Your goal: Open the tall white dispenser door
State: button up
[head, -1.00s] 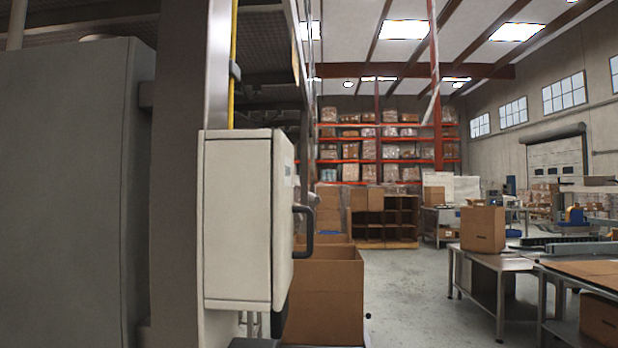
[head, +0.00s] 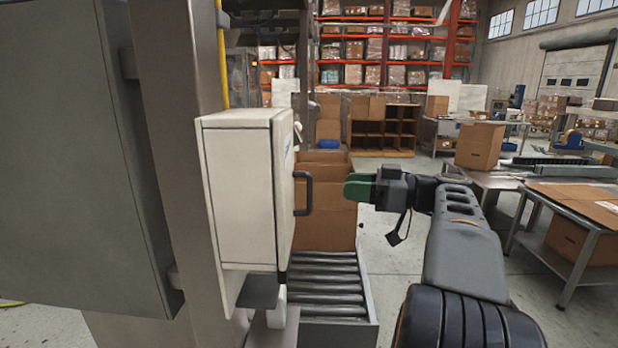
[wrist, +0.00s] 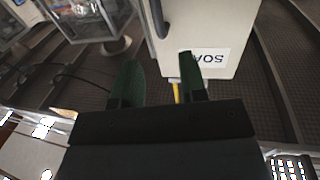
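The tall white dispenser (head: 238,190) hangs on a grey post at left-centre in the head view. Its door (head: 284,190) faces right and looks closed, with a dark, upright bar handle (head: 303,193). My gripper (head: 352,188), with green fingers, is to the right of the handle, apart from it, at about its height. In the wrist view the gripper (wrist: 160,72) is open, with nothing between its fingers. That view also shows the door (wrist: 212,25) with an upside-down label reading "SOA" and the handle (wrist: 158,18) beyond the fingers.
A roller conveyor (head: 328,285) runs below the dispenser, with open cardboard boxes (head: 325,215) behind it. A large grey cabinet (head: 70,150) stands at left. A table (head: 575,205) with cardboard is at right. Floor shows between conveyor and table.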

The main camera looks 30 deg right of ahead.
aim_at(310, 182)
jog(key=p+x, duration=0.2)
jog(key=x, duration=0.7)
jog(key=shift+w+a, duration=0.15)
jog(key=shift+a, duration=0.05)
grip_shut()
